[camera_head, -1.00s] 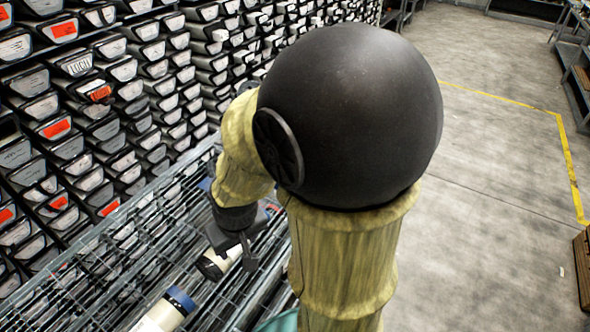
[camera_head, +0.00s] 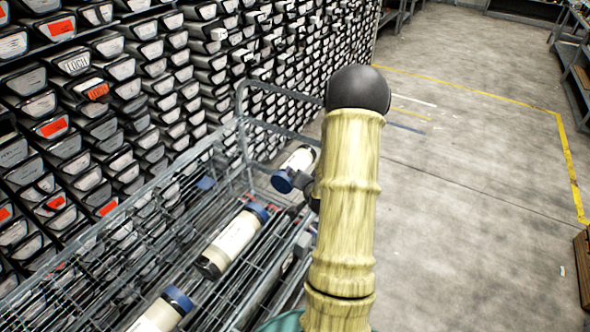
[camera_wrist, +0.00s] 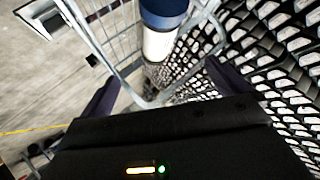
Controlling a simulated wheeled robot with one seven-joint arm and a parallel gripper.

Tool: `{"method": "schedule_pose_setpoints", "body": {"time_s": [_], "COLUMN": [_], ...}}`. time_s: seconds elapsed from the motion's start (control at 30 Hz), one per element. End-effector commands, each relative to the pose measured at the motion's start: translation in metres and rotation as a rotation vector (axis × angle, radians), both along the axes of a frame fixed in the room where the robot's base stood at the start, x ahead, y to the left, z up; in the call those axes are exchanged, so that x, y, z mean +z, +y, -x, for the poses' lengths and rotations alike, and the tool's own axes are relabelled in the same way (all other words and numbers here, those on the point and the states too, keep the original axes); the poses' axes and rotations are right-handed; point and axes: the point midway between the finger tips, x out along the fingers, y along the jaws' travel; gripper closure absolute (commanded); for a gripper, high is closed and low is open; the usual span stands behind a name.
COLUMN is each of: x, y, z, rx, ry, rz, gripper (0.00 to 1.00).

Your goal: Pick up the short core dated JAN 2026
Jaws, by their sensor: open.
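Three pale cylindrical cores with blue caps show at the wire cart in the head view: a near core (camera_head: 158,318), a middle core (camera_head: 232,238) with a dark lower end, and a far core (camera_head: 299,160) beside my arm. Their dates are too small to read, so I cannot tell which is JAN 2026. My gripper (camera_wrist: 163,88) is open and empty, its dark fingers spread in the wrist view. A blue-capped core (camera_wrist: 160,42) shows beyond and between the fingers, apart from them. In the head view my arm hides most of the gripper.
The wire cart (camera_head: 105,245) has raised rails and a tall end frame (camera_head: 241,130) near the far core. Racks of stacked core trays (camera_head: 120,100) stand close behind it. Open concrete floor (camera_head: 470,200) lies to the right.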

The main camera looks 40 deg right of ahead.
Motion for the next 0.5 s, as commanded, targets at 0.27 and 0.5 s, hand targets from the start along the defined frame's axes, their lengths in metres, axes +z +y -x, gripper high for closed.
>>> {"method": "schedule_pose_setpoints", "body": {"time_s": [0.27,0.5], "x": [0.000,-0.006], "y": [-0.001,-0.006], "z": [0.000,-0.012], "rx": [-0.004,-0.003], "ry": [-0.009,-0.008], "rz": [-0.001,-0.001], "gripper": [0.00,0.00]}}
